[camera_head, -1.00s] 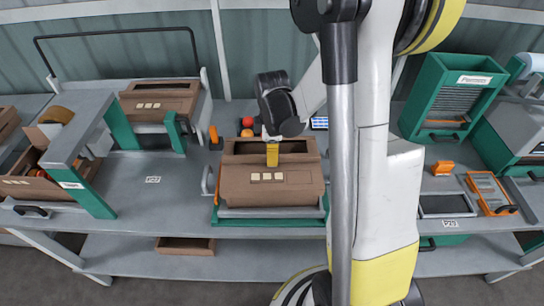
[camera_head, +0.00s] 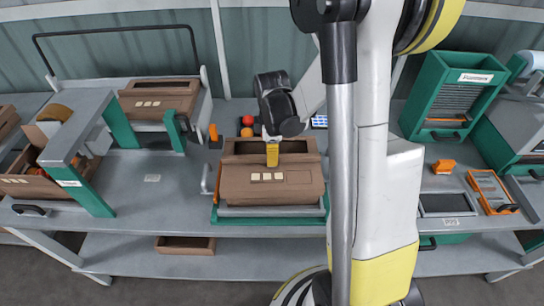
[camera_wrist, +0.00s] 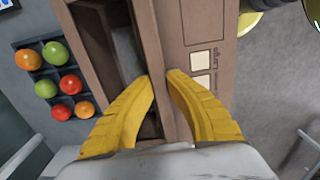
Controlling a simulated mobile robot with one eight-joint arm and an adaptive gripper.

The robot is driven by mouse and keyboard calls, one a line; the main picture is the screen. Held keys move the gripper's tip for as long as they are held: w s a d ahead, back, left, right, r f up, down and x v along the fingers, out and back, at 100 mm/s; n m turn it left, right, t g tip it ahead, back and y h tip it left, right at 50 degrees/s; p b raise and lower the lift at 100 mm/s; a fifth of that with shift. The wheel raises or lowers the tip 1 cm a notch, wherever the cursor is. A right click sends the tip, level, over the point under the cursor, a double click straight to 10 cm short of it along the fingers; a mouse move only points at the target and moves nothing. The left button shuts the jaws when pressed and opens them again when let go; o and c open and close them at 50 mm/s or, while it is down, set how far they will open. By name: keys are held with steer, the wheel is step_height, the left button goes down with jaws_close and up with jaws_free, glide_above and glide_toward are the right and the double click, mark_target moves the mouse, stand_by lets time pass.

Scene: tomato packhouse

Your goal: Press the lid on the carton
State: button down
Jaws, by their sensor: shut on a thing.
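The brown carton (camera_head: 240,192) stands on a grey and green stand at the middle of the bench. Its lid (camera_head: 298,178) shows three pale square labels, and a dark opening shows behind it. My gripper (camera_head: 272,160) reaches down to the lid's rear edge. In the wrist view, the yellow fingers (camera_wrist: 160,80) close on a thin brown edge between the dark opening and the labelled lid panel (camera_wrist: 205,30). The fingertips straddle this edge. I cannot tell whether the lid lies fully flat, and the carton's inside is mostly hidden.
Red and orange tomatoes (camera_head: 247,126) sit in a dark holder behind the carton; the wrist view shows several, some green. Another brown carton (camera_head: 180,88) stands at the back left. A grey gantry with green legs (camera_head: 90,190) is at left. An orange device (camera_head: 443,166) lies right.

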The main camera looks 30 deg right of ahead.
steer(key=shift+f, duration=0.2)
steer(key=c, duration=1.4)
jaws_free()
steer(key=c, duration=0.3)
steer(key=shift+c, duration=0.2)
steer(key=shift+r, duration=0.1)
steer(key=shift+r+p, duration=2.7)
steer(key=shift+r, duration=1.25)
